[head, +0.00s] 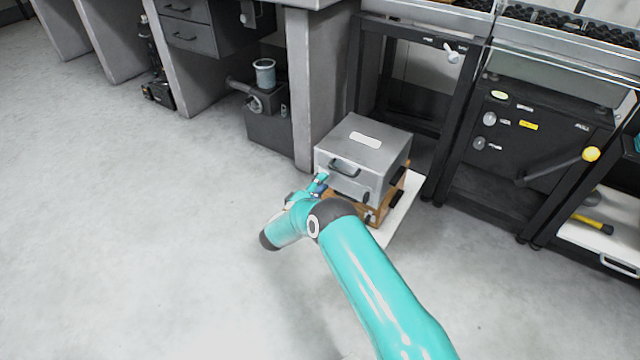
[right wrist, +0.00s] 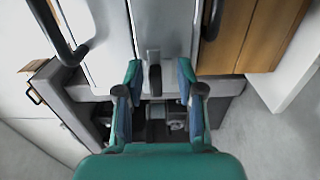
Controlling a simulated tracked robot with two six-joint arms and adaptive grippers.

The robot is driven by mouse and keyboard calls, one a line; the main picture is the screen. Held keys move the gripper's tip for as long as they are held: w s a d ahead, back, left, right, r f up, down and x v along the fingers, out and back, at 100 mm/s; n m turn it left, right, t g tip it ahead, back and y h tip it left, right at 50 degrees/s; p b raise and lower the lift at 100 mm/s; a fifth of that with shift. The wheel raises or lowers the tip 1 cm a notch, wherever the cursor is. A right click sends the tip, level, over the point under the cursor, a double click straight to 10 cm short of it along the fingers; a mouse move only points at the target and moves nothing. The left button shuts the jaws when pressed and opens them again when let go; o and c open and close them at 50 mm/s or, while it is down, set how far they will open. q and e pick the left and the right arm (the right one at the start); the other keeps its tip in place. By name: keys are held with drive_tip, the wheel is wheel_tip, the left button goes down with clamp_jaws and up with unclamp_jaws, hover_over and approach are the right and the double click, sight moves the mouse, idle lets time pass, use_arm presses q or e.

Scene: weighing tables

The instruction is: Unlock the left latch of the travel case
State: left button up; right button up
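The grey travel case (head: 372,143) sits closed on a wooden box, with a black handle (head: 345,168) on its front face. My right gripper (head: 320,182) is at the left part of that front, below the handle. In the right wrist view its two fingers (right wrist: 158,80) are spread, one on each side of a small grey and dark latch (right wrist: 153,58). I see gaps between the latch and both fingers. In the head view my gripper hides the left latch. A dark piece, perhaps the other latch (head: 366,197), shows farther right on the front. My left gripper is out of view.
The wooden box (head: 376,211) rests on a white board (head: 405,208). A grey table leg (head: 303,90) stands close behind the case at left, and black frames (head: 455,120) stand at right. The floor (head: 150,230) at left is clear.

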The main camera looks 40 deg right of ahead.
drive_tip(key=shift+w+r, duration=0.1)
drive_tip(key=shift+r, duration=0.05)
drive_tip(key=v, duration=1.2)
idle(0.3)
